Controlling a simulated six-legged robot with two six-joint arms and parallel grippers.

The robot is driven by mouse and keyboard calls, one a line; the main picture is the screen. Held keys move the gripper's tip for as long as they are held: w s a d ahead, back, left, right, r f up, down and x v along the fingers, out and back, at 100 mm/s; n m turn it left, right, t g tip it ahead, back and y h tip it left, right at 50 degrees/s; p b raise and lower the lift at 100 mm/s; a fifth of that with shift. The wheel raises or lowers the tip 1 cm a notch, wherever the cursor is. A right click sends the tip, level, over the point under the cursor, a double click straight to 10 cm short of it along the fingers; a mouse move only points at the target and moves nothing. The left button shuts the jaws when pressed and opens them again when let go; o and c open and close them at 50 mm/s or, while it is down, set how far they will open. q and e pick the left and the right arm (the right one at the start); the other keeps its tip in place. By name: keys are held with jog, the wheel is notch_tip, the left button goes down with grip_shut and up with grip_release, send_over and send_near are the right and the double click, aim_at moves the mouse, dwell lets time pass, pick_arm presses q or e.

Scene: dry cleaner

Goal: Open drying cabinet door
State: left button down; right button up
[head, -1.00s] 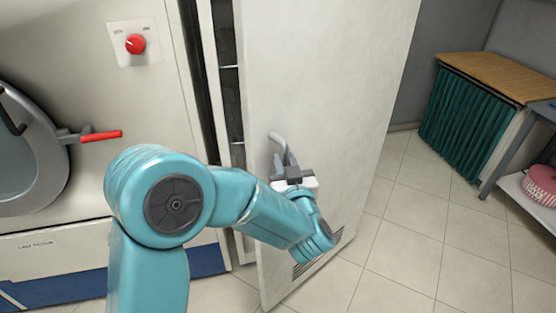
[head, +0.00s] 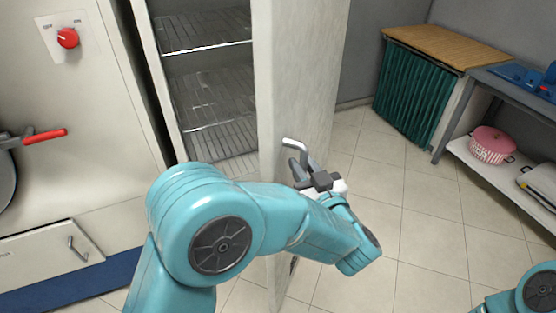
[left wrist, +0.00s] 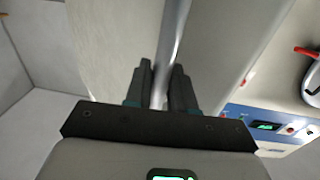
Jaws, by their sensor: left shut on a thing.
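The drying cabinet door (head: 300,85) is cream-coloured and stands swung wide open, seen nearly edge-on in the head view. The cabinet interior (head: 207,80) shows wire shelves, with no garments visible on them. My left gripper (head: 308,172) is at the door's grey bar handle (head: 294,144), on the door's outer face. In the left wrist view the handle (left wrist: 172,45) runs between the two dark fingers (left wrist: 160,85), which are shut on it. My right arm (head: 535,293) shows only as a teal joint at the lower right; its gripper is out of view.
A machine with a red knob (head: 67,38) and a red-handled lever (head: 45,136) stands left of the cabinet. A wooden-topped counter with a green curtain (head: 411,94) and a shelf with a pink basket (head: 490,145) stand right. Tiled floor (head: 420,230) between is clear.

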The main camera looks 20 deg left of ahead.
pick_arm(q)
jog(key=d, duration=0.3)
jog(key=shift+w+d+r, duration=0.1)
jog(key=c, duration=1.1)
grip_release()
jog(key=shift+w, duration=0.1)
